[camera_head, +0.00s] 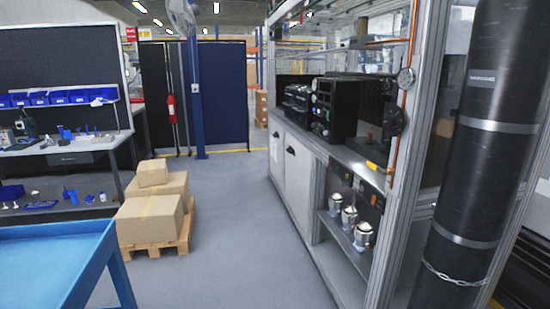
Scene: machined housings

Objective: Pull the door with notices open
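A low cabinet with pale doors stands under the metal-framed workbench on the right. Its far door (275,146) carries what looks like a white sheet and appears shut; the print is too small to read. The nearer pale door (298,176) beside it has a dark handle (290,150) and also looks shut. I cannot tell for sure which door is the one with notices. My gripper is not in view.
Grey floor (240,230) is clear between a pallet (170,243) of cardboard boxes (150,218) on the left and the bench. A blue cart (50,250) is close at lower left. A chained black cylinder (475,130) stands close at right.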

